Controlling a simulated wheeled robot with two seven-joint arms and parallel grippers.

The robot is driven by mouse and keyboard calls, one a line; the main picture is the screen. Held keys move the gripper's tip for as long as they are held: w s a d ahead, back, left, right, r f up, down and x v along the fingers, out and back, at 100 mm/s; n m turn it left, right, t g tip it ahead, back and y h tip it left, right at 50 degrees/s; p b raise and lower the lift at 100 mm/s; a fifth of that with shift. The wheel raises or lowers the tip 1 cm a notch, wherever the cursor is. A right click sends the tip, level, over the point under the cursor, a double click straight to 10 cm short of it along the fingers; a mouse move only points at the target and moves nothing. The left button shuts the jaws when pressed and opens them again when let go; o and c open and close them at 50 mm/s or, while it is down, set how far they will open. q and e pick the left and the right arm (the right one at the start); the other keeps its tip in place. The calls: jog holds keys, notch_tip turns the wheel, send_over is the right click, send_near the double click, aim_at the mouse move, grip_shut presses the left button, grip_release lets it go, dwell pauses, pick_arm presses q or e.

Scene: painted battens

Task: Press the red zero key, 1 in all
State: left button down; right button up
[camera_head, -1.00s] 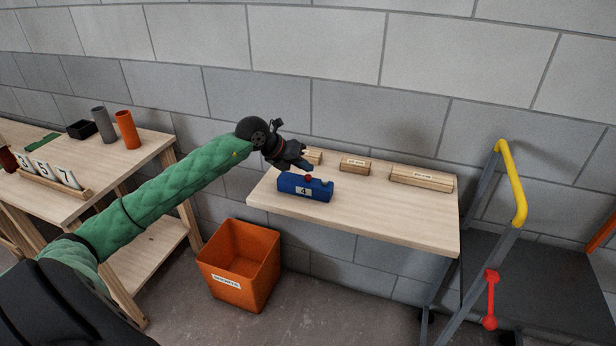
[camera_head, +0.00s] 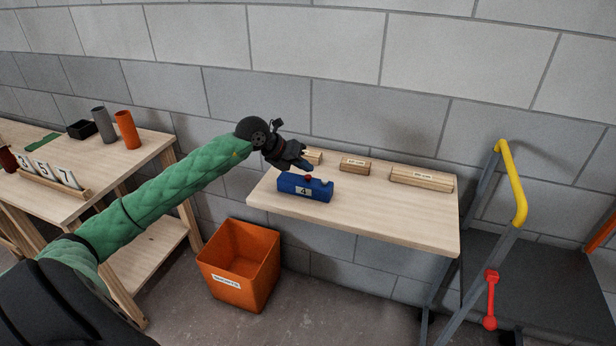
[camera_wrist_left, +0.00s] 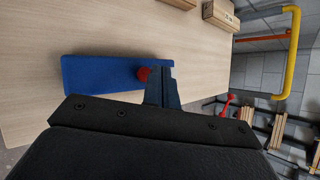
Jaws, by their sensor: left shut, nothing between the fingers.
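The red zero key (camera_head: 308,178) is a small red knob on top of a blue block (camera_head: 292,187) with a white label reading 4. The block sits near the front left of the wall table. My left gripper (camera_head: 308,168) is shut and empty, its tips just above or at the key. In the left wrist view the red key (camera_wrist_left: 144,74) shows right beside the shut fingertips (camera_wrist_left: 162,72), partly hidden by them, with the blue block (camera_wrist_left: 95,72) to the left. I cannot tell whether the tips touch the key. My right gripper is not in view.
Wooden blocks with labels (camera_head: 355,165) (camera_head: 421,179) stand along the back of the wall table (camera_head: 390,215). An orange bin (camera_head: 238,290) is on the floor below left. A cart with a yellow handle (camera_head: 515,185) stands at the right. The table's right front is clear.

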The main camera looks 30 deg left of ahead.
pick_arm(q)
jog(key=shift+f, duration=0.1)
jog(key=shift+f+b, duration=0.25)
jog(key=shift+b, duration=0.15)
dwell(0.3)
jog(key=shift+f+b, duration=0.45)
jog(key=shift+f, duration=0.1)
dwell(0.7)
dwell(0.4)
jog(key=shift+r, duration=0.95)
